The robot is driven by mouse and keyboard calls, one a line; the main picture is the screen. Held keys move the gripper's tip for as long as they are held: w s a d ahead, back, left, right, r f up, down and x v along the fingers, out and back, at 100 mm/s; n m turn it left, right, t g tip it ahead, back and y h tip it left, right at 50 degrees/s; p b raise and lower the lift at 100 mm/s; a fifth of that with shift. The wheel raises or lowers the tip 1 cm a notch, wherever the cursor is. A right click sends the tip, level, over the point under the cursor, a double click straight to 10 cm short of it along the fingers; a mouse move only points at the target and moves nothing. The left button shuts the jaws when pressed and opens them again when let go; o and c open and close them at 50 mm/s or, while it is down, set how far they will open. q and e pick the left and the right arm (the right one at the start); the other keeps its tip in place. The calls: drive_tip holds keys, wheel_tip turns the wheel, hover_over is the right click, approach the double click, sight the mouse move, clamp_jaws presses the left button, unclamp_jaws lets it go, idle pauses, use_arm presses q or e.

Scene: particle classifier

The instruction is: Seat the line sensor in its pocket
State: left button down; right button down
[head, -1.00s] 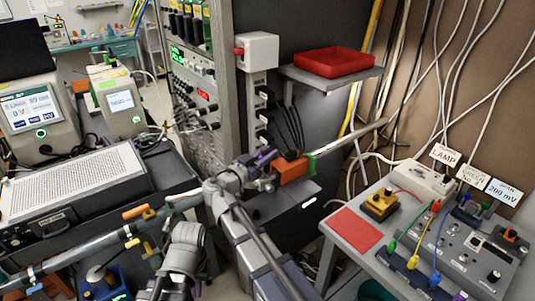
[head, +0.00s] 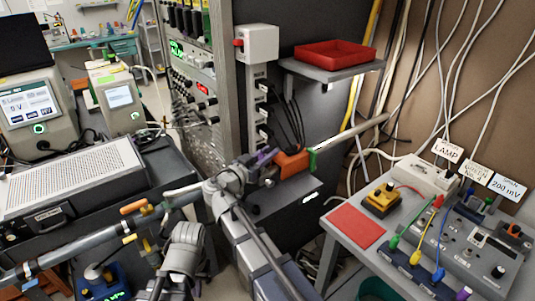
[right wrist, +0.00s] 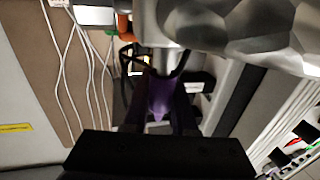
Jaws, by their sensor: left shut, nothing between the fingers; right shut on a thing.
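My right gripper (head: 259,163) is at the beam pipe in the middle of the head view. In the right wrist view its dark fingers are shut on a purple piece (right wrist: 160,97), with a grey metal cylinder just beyond it. I cannot tell for sure that this piece is the line sensor. An orange block (head: 293,162) with a green clamp (head: 312,160) sits on the pipe just right of the gripper. My left gripper (head: 165,287) is low at the bottom of the head view, shut and empty. The pocket is hidden or cannot be made out.
The pipe (head: 78,254) crosses from lower left, carrying orange and yellow handles. An instrument rack (head: 190,110) stands behind. A red tray (head: 338,53) lies on a wall shelf. A bench at right holds a red mat (head: 356,227), a yellow device (head: 383,200) and a wired panel.

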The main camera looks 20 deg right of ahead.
use_arm(q)
drive_tip(key=shift+f, duration=0.25)
use_arm(e)
drive_tip(key=shift+f, duration=0.25)
drive_tip(key=c, duration=0.6)
unclamp_jaws()
drive_tip(key=shift+c, duration=0.2)
use_arm(q)
drive_tip(key=shift+a, duration=0.1)
use_arm(e)
drive_tip(key=shift+s, duration=0.15)
